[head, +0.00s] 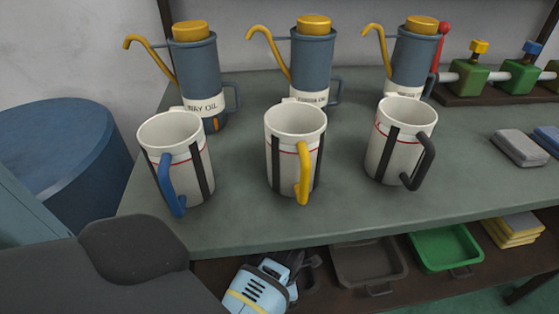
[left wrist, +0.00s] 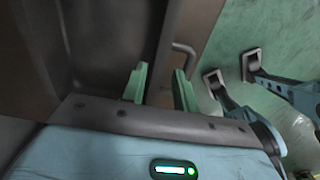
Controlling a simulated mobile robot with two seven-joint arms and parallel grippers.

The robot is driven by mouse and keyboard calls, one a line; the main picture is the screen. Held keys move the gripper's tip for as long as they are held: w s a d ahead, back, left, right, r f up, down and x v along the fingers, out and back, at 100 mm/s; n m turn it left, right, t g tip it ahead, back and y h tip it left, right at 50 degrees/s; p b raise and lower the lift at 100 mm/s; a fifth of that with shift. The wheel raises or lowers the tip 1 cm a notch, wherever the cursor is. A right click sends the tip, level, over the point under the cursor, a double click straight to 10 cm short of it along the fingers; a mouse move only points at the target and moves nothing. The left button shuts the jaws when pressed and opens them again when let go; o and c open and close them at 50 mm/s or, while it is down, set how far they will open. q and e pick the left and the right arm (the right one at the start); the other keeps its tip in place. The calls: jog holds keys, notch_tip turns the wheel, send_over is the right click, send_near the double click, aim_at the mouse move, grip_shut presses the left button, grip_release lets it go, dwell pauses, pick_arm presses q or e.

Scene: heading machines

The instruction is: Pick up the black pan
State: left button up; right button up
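The black pan (head: 368,262) lies on the lower shelf under the worktop, left of a green pan (head: 445,248); its small handle faces the front. My left gripper's light blue body (head: 258,288) is at the shelf front, left of the black pan; its fingertips are hidden in the head view. In the left wrist view the two green fingers (left wrist: 160,85) are apart, with nothing clearly held between them. A dark tray-like surface (left wrist: 110,40) lies beyond them, and a bent rod handle (left wrist: 185,50) shows beside the right finger. My right gripper is in neither view.
The worktop (head: 240,215) overhangs the lower shelf. Three mugs (head: 297,125) and three oil cans (head: 312,62) stand on it. A dark shape (head: 309,280) beside my gripper is partly hidden. A blue drum (head: 60,150) stands left.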

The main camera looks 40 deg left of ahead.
pick_arm(q)
jog(key=f, duration=0.1)
jog(key=f+b, duration=0.1)
jog(key=f, duration=0.1)
jog(key=f+b, duration=0.1)
jog(key=f, duration=0.1)
jog(key=shift+w+a, duration=0.1)
jog(key=shift+a, duration=0.25)
grip_shut()
